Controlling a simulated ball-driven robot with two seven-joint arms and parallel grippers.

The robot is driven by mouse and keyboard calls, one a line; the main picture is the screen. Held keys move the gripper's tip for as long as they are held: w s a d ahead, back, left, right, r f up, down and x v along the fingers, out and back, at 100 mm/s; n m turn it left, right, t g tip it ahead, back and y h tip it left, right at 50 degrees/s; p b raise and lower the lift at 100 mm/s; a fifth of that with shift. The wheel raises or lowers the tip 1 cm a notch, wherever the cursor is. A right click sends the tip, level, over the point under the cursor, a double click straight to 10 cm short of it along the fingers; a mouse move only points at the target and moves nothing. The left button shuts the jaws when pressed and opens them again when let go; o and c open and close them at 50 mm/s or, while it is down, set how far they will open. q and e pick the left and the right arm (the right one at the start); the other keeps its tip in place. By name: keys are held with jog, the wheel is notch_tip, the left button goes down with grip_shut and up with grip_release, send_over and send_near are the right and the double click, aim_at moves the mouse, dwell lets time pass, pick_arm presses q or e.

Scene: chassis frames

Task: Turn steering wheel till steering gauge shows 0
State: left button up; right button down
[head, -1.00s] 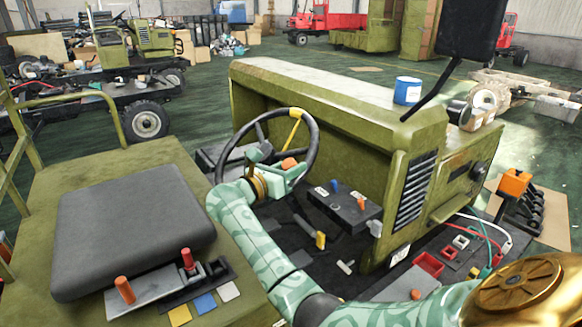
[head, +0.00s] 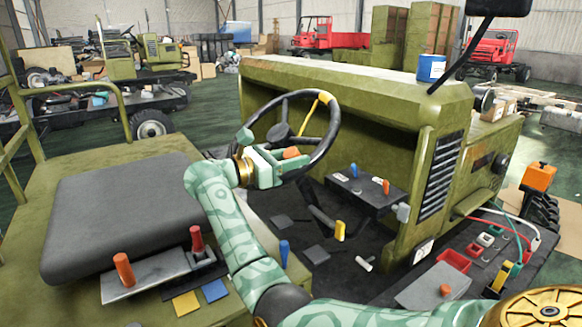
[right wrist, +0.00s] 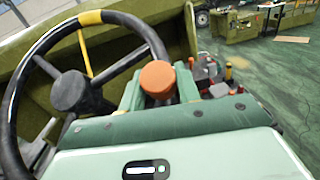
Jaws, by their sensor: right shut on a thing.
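The steering wheel (head: 334,124) has a black rim, a dark hub and a yellow band with a yellow spoke at its upper right. It also shows in the right wrist view (right wrist: 152,38), with the yellow band near the top. An orange knob (head: 291,152) stands on the near side of the rim. My right gripper (head: 276,164) is at the rim there. In the right wrist view its fingers close on both sides of the orange knob (right wrist: 157,77). I cannot make out a steering gauge or a reading. My left gripper is out of view.
A dark seat (head: 115,215) and levers (head: 124,269) lie left of my right arm. A console with small levers (head: 368,190) stands right of the wheel. The green hood (head: 350,90) rises behind it, with a blue can (head: 431,68) on top.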

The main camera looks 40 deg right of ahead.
jog(key=c, duration=1)
grip_release()
jog(key=shift+a, duration=0.1)
jog(key=w+a+b, duration=0.1)
jog(key=a, duration=0.4)
jog(key=w+a+b, duration=0.1)
jog(key=a, duration=0.4)
jog(key=w+a+b, duration=0.1)
jog(key=a, duration=0.5)
jog(key=shift+f, duration=0.15)
jog(key=shift+d, duration=0.1)
